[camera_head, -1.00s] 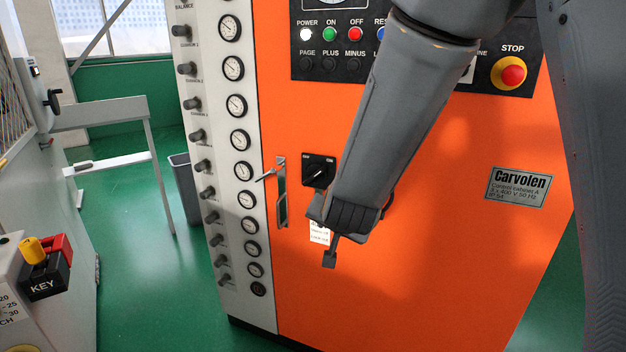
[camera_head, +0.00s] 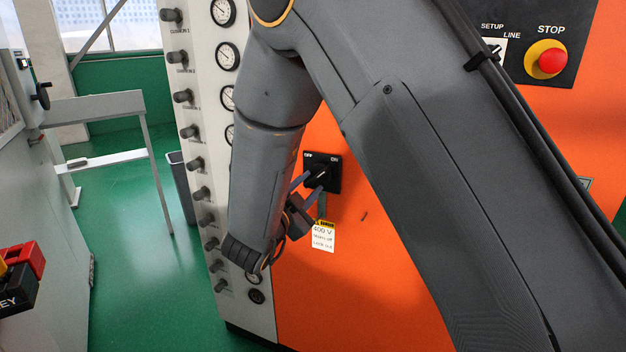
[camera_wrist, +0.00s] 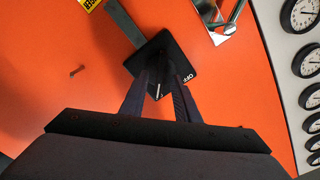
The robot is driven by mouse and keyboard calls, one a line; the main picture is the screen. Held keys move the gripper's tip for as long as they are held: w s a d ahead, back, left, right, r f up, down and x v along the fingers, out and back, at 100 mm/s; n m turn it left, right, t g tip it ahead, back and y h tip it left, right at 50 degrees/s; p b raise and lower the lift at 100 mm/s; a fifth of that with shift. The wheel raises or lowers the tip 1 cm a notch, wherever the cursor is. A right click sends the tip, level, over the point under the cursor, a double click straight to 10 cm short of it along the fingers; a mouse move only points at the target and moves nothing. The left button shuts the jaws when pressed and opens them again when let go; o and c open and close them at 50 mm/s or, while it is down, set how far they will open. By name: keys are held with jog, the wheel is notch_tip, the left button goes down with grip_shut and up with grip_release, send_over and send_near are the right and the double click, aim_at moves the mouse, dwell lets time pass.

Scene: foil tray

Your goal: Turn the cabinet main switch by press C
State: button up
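The main switch (camera_head: 335,158) is a black square plate with OFF and ON marks and a rotary knob, on the orange cabinet front. In the head view its knob sits at a slant, partly hidden by my gripper (camera_head: 311,184), which reaches it from the lower left. In the wrist view the switch plate (camera_wrist: 180,48) lies right at the fingertips. My gripper (camera_wrist: 160,72) has its two fingers apart, on either side of the knob, whose white mark shows between them. I cannot tell whether the fingers touch the knob.
A 400 V warning label (camera_head: 323,237) is just below the switch. A metal door handle (camera_wrist: 218,18) is close beside it in the wrist view. Round gauges (camera_wrist: 301,14) line the pale side panel. A red stop button (camera_head: 551,61) is at upper right.

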aim_at(314, 180)
jog(key=shift+x, duration=1.65)
grip_shut()
